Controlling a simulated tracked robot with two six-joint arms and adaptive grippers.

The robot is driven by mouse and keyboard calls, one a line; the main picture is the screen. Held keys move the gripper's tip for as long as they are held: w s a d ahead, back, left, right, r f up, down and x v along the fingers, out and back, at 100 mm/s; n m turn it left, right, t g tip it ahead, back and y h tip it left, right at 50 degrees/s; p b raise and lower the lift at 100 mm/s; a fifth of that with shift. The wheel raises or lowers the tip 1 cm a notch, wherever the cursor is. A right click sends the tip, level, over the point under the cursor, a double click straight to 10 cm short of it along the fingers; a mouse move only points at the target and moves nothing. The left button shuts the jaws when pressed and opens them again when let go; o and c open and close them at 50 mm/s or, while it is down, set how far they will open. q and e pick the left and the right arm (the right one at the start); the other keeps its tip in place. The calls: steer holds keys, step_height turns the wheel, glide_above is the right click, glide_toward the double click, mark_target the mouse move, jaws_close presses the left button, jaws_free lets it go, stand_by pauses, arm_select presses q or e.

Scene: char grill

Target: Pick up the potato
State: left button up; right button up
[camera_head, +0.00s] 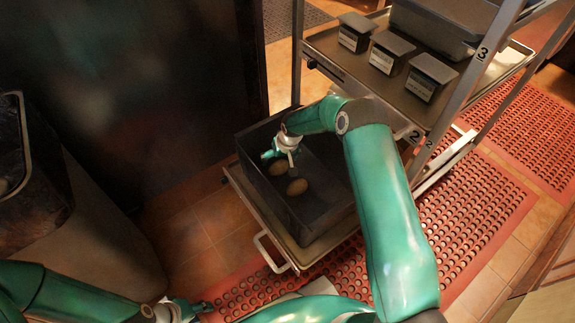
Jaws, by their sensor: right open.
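Two brown potatoes lie in a dark deep bin (262,190) on the low shelf of a rack. The nearer potato (297,187) is in clear view. The other potato (278,168) lies just behind it, close under my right gripper. My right gripper (280,158) is open and reaches down into the bin, above and behind the nearer potato; whether it touches the farther one I cannot tell. My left gripper (195,307) is low at the bottom edge, far from the bin, and its fingers are too small to read.
The metal rack has a lower tray (308,257) with a handle (268,250). Its upper shelf (325,45) carries several small lidded containers (391,52) and a larger pan (440,25). A grey trash bin (90,235) stands left. A red perforated mat (480,200) covers the floor.

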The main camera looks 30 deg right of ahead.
mark_target(280, 164)
steer(key=b+x, duration=0.1)
steer(key=x, duration=0.1)
steer(key=b+x, duration=0.1)
steer(key=x, duration=0.2)
steer(key=shift+s+d+f+b, duration=0.2)
steer(key=shift+d+f+b, duration=0.05)
steer(key=shift+b, duration=0.1)
steer(key=shift+c, duration=0.3)
steer(key=shift+r, duration=0.1)
steer(key=c, duration=1.1)
